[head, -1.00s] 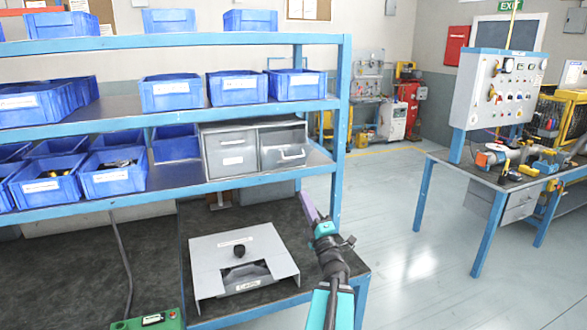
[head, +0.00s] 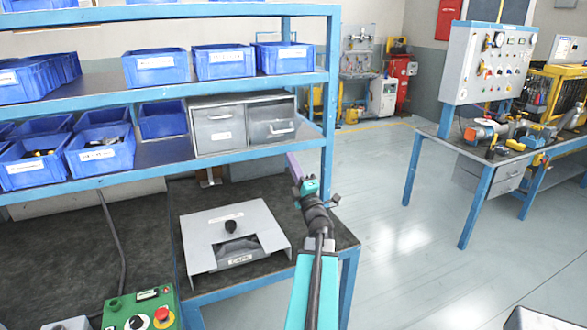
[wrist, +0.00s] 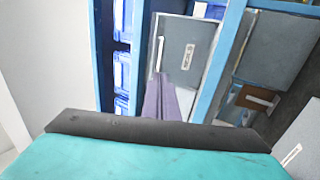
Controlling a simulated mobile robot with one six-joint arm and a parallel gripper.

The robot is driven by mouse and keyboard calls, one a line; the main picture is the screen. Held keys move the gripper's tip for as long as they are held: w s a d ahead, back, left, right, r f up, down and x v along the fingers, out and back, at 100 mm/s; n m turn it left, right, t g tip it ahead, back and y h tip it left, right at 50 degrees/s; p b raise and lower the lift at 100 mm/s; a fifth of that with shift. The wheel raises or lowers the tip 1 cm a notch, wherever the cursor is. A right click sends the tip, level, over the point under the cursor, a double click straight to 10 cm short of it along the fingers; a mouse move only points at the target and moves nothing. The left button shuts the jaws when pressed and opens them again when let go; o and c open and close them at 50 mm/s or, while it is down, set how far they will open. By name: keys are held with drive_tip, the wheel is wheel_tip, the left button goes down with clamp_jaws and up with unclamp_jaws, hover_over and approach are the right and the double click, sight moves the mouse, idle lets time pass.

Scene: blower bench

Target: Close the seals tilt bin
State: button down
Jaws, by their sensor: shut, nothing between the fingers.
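A grey two-bin tilt unit (head: 243,98) sits on the middle shelf in the head view. Its left bin (head: 220,130) has a label and a handle and looks flush. Its right bin (head: 272,126) has a pale handle and seems to lean out, with a dark gap above it. The labels are too small to read, so I cannot tell which is seals. My gripper (head: 293,164) has purple fingers, shut and empty, just below and in front of the right bin. In the wrist view the fingers (wrist: 166,98) overlap a grey bin front (wrist: 186,55) with a handle and label; contact is unclear.
A blue shelf post (head: 333,90) stands right of the unit. Blue bins (head: 100,150) fill the shelf to its left. A grey cover box (head: 232,235) lies on the lower bench, and a green button box (head: 140,310) is in front. Open floor lies right.

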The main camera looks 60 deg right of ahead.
drive_tip(key=p, duration=0.4)
approach(275, 125)
drive_tip(key=shift+w+d+r, duration=0.2)
drive_tip(key=shift+w+d, duration=0.25)
drive_tip(key=shift+d, duration=0.1)
drive_tip(key=shift+w+d+r, duration=0.2)
drive_tip(key=shift+w+d, duration=0.3)
drive_tip(key=shift+d, duration=0.05)
